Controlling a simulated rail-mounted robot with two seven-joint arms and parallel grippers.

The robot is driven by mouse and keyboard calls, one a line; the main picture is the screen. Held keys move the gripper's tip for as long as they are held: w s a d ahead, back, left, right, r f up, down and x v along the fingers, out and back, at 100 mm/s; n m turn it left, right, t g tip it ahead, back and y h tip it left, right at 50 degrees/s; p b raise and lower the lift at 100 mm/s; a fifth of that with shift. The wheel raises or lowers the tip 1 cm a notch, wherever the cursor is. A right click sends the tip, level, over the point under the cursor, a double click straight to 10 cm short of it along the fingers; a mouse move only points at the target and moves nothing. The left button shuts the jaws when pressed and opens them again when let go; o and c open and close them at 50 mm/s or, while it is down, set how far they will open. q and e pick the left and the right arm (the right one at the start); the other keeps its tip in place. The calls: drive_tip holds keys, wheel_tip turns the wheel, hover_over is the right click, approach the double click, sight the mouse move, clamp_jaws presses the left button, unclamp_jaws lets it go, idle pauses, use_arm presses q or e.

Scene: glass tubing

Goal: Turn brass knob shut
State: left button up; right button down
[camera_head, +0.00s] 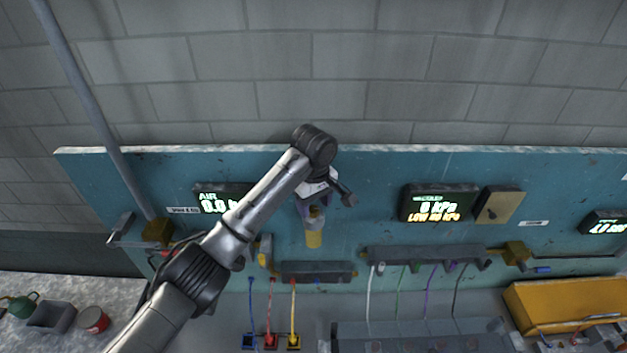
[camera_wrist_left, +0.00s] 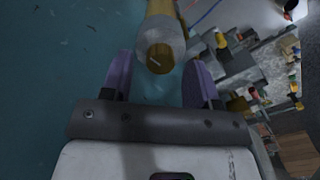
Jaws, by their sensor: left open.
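A brass knob (camera_wrist_left: 160,58) with a pale line on its end face and a silvery collar shows at the top centre of the left wrist view. In the head view, a yellow-brass cylindrical part (camera_head: 314,239) on the teal panel just below my gripper looks like the same piece. My left gripper (camera_head: 311,210) is open. Its two purple fingers stand on either side of the knob in the wrist view, with gaps on both sides and no visible contact. My forearm and wrist hide part of the panel. My right gripper is not in view.
The teal panel (camera_head: 370,172) carries an AIR display (camera_head: 212,203), a kPa display (camera_head: 436,204) and a tan switch box (camera_head: 499,206). Below are dark manifold bars (camera_head: 319,272) with coloured lines. A yellow bin (camera_head: 565,303) stands lower right, a red can (camera_head: 93,320) lower left.

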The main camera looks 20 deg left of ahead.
sight(314, 209)
use_arm(q)
wheel_tip(314, 209, up, 13)
drive_tip(key=shift+f, duration=0.2)
idle(0.6)
